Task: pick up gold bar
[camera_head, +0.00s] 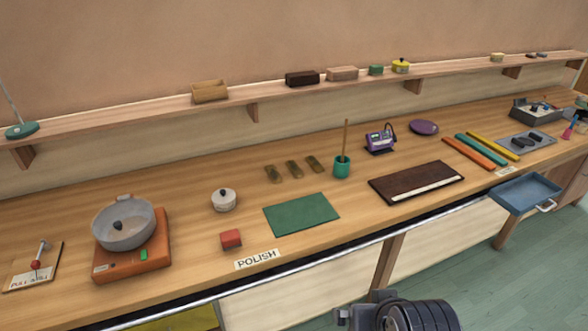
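No single thing is clearly a gold bar. A yellow-gold long bar (493,146) lies on the right of the bench, beside a teal bar (481,150) and an orange bar (468,153). Three short dull-gold or brown pieces lie mid-bench: the left one (273,174), the middle one (294,169) and the right one (315,164). All lie apart from my arm. A dark, ribbed part of my arm shows at the bottom edge, in front of the bench; I cannot make out gripper fingers there.
A pan (124,229) sits on an orange burner at left. A blue tray (526,193) juts past the front edge. A wall shelf (290,92) runs above.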

